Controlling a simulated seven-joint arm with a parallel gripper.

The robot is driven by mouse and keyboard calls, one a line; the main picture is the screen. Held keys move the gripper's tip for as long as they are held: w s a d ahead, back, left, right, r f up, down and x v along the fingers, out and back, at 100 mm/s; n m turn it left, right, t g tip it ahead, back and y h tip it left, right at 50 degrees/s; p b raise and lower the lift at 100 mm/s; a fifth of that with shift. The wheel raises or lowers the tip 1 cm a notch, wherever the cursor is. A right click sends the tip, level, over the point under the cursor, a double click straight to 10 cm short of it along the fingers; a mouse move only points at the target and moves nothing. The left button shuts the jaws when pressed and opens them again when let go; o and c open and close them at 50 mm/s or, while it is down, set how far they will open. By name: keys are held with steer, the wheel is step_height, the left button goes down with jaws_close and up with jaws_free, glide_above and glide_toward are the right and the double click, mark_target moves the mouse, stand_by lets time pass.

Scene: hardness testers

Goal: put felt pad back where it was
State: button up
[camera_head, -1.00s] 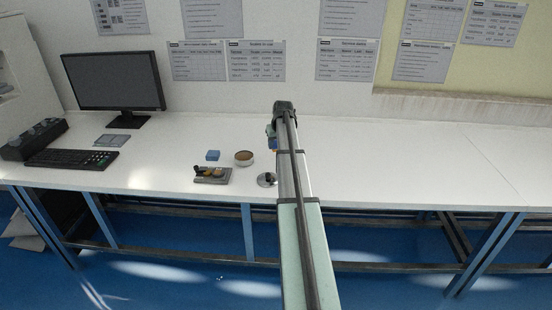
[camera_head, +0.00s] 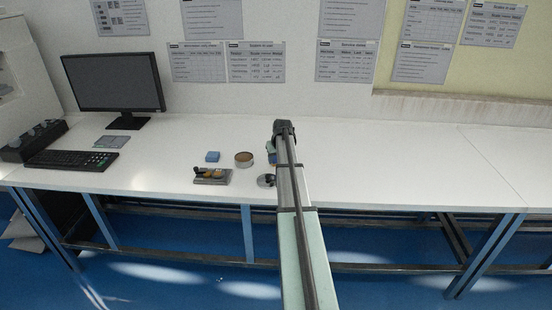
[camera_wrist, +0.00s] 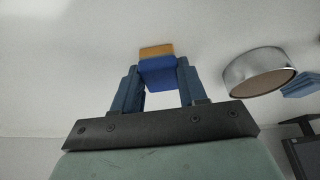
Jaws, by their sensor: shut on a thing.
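My gripper (camera_wrist: 160,85) is shut on a small block (camera_wrist: 157,72), blue with an orange end, which I take to be the felt pad. Its blue fingers hold it from both sides. Whether it touches the white table cannot be told. In the head view my gripper (camera_head: 271,152) is mostly hidden behind my arm, right of a round tin (camera_head: 244,159) with a brown inside. The tin also shows in the wrist view (camera_wrist: 258,84), right of the held block and apart from it.
A blue block (camera_head: 213,156) lies left of the tin. A small grey tray (camera_head: 212,176) with little parts lies in front, and a round metal piece (camera_head: 266,180) is close to my arm. The monitor (camera_head: 115,82) and keyboard (camera_head: 72,159) are far left. The right table is clear.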

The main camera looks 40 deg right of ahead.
steer(key=o, duration=0.9)
steer(key=shift+r, duration=0.1)
steer(key=v, duration=1.2)
